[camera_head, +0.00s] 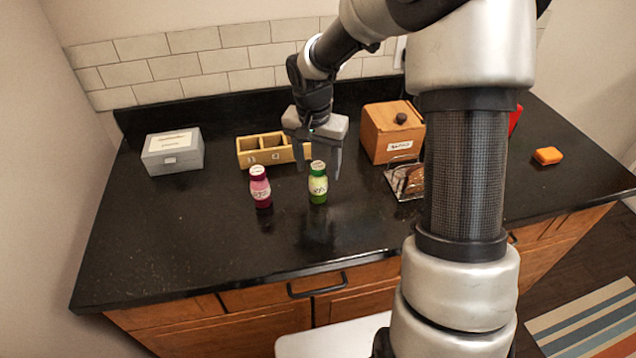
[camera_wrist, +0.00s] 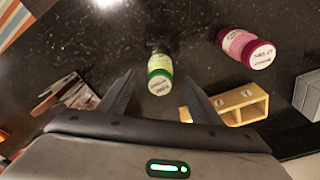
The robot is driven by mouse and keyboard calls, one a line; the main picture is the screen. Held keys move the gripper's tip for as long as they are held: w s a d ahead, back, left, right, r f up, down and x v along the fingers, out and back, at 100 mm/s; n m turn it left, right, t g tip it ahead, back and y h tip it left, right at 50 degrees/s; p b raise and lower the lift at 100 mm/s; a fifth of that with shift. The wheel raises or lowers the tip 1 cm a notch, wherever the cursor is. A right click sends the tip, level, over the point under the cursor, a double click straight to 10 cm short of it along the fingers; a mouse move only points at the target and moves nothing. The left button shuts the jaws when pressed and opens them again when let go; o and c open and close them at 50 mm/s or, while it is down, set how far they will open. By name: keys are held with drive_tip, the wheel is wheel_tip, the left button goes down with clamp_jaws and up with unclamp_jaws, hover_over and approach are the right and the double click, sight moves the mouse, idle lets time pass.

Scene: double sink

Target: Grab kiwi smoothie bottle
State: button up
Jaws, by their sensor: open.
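A green bottle with a pale label and white-topped cap, the kiwi smoothie bottle by its colour (camera_head: 318,183), stands upright on the black counter. In the wrist view the green bottle (camera_wrist: 160,68) shows beyond and between my open fingers. My gripper (camera_head: 319,172) is open and empty, pointing down, above and around the line of the bottle's cap in the head view. In the wrist view my gripper (camera_wrist: 160,85) has one finger on each side of the bottle's image. I cannot tell whether the fingers are level with the cap.
A pink bottle (camera_head: 261,188) stands just left of the green one. Behind are a wooden divided box (camera_head: 246,158), a grey box (camera_head: 173,152) and a wooden bread box (camera_head: 383,128). A bagged loaf (camera_head: 413,181) lies at right. The front counter is clear.

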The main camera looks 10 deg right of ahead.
wheel_tip(320, 180, down, 2)
drive_tip(key=shift+w, duration=0.1)
drive_tip(key=shift+r, duration=0.1)
drive_tip(key=c, duration=1.2)
